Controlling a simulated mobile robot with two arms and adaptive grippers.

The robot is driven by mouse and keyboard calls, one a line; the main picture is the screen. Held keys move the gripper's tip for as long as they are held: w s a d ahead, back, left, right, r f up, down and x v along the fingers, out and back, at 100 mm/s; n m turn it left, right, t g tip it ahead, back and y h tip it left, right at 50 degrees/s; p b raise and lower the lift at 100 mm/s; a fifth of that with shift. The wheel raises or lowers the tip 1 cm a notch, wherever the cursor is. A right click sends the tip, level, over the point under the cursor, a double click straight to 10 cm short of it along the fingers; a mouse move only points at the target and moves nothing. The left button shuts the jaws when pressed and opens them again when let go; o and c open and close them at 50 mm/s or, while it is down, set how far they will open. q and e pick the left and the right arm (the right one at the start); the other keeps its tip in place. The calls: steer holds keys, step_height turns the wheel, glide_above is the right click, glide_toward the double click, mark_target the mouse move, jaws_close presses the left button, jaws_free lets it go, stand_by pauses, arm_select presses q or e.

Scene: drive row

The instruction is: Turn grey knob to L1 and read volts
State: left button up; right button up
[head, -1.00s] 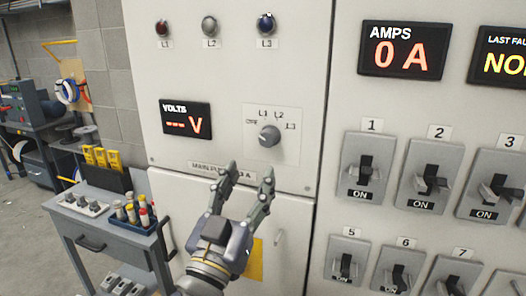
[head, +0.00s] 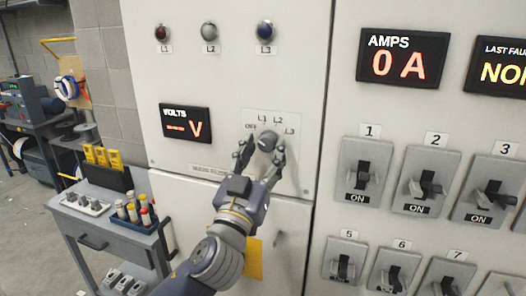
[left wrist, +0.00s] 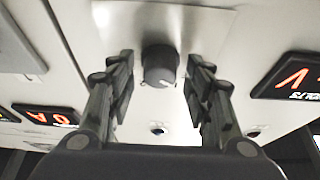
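The grey knob (head: 267,141) sits on a pale plate (head: 292,165) marked OFF, L1, L2 and L3. Its white pointer is hard to read in the head view. My left gripper (head: 260,150) is open, with its fingers on either side of the knob. In the left wrist view the knob (left wrist: 160,66) stands between the two open fingers (left wrist: 160,85), with a gap on both sides. The volts display (head: 185,123) shows red dashes and a V. My right gripper is not in view.
Lamps labelled L1 (head: 162,33), L2 (head: 209,31) and L3 (head: 265,31) are above. The amps display (head: 403,58) reads 0 A. Numbered switches (head: 366,172) fill the right panel. A tool cart (head: 100,225) stands at the left.

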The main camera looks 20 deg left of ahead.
arm_select(q)
steer(key=c, duration=0.7)
steer(key=shift+c, duration=0.2)
steer(key=shift+m, duration=0.6)
steer(key=m+h, duration=0.1)
steer(key=m, duration=0.1)
steer(key=m+h+p, duration=0.1)
steer(key=m, duration=0.1)
steer(key=shift+a+r+h, duration=0.15)
steer(key=shift+h, duration=0.15)
steer(key=m+g+h+p, duration=0.1)
steer(key=m+p, duration=0.1)
steer(key=m, duration=0.2)
steer(key=shift+a+h+p, duration=0.1)
steer(key=shift+h+p, duration=0.2)
steer(key=shift+h, duration=0.1)
steer(key=shift+m+g+h+p, duration=0.35)
steer(key=shift+m+p, duration=0.2)
steer(key=shift+m, duration=0.45)
steer(key=o, duration=1.1)
steer(key=shift+c, duration=0.2)
